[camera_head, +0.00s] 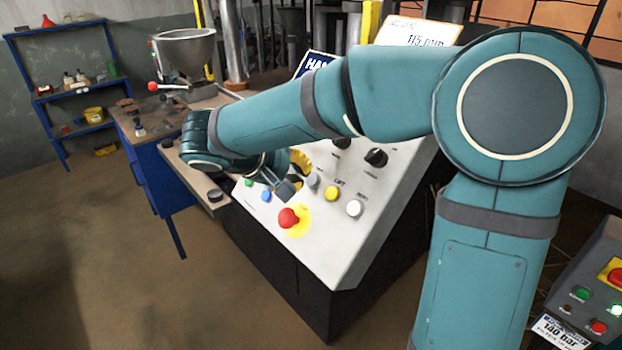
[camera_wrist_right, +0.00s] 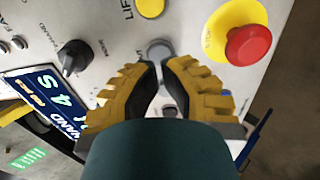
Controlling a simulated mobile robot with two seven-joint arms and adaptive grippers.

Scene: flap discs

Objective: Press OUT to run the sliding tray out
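The sloped grey control panel (camera_head: 330,240) fills the middle of the head view. It carries a grey button (camera_head: 313,180), a yellow button (camera_head: 331,193), a white button (camera_head: 355,208), a blue button (camera_head: 266,196) and a green button (camera_head: 249,182). My right gripper (camera_head: 292,180) is low over the panel. In the right wrist view its yellow fingers (camera_wrist_right: 160,66) are drawn together, empty, with their tips close to the grey button (camera_wrist_right: 160,50); contact cannot be told. The label OUT is not readable. I cannot pick out the sliding tray for sure. My left gripper is out of view.
A red mushroom button (camera_head: 288,218) on a yellow plate sits close to my right gripper. Black knobs (camera_head: 376,157) are higher on the panel. A second panel (camera_head: 590,290) stands at the lower right. The floor at left is clear.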

